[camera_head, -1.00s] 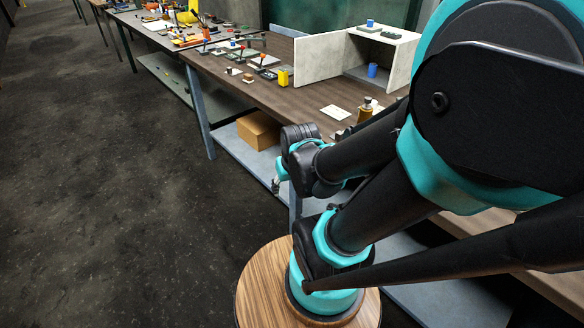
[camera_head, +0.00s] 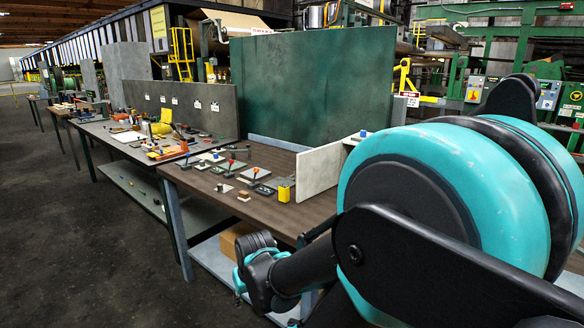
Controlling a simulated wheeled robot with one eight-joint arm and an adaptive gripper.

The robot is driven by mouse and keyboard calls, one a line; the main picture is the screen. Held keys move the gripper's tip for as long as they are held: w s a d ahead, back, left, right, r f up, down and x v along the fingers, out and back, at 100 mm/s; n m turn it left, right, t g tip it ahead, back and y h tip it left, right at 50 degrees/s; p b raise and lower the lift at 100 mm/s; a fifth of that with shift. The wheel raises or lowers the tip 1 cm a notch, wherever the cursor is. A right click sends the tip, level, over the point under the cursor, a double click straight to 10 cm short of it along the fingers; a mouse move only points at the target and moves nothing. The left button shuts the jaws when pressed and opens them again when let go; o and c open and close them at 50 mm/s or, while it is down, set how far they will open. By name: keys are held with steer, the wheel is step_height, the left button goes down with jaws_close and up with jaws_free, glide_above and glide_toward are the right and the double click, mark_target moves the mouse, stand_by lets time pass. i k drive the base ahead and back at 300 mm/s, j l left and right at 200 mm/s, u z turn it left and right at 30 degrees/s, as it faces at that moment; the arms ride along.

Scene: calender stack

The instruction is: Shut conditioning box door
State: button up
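The pale grey conditioning box (camera_head: 356,138) stands on the brown bench, mostly hidden behind my arm. Its door panel (camera_head: 318,171) stands upright and swung out to the left, so the box is open. The box's inside cannot be seen now. The wrist end of my arm is low in the centre, in front of the bench edge and well below the door. Only a small grey tip of my gripper (camera_head: 238,297) shows beneath it. Its fingers cannot be made out, and it is apart from the door.
The brown bench (camera_head: 262,221) holds a yellow container (camera_head: 284,193) and several small levered fixtures left of the door. A green panel (camera_head: 312,88) rises behind. A cardboard box (camera_head: 233,241) sits on the lower shelf. Open dark floor (camera_head: 75,240) lies to the left.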

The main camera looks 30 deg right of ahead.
mark_target(316, 170)
steer(key=i+j, duration=1.6)
steer(key=i+j+z, duration=0.5)
steer(key=j+z, duration=0.15)
steer(key=i+j+z, duration=0.3)
steer(key=k+j+z, duration=0.1)
steer(key=z, duration=1.65)
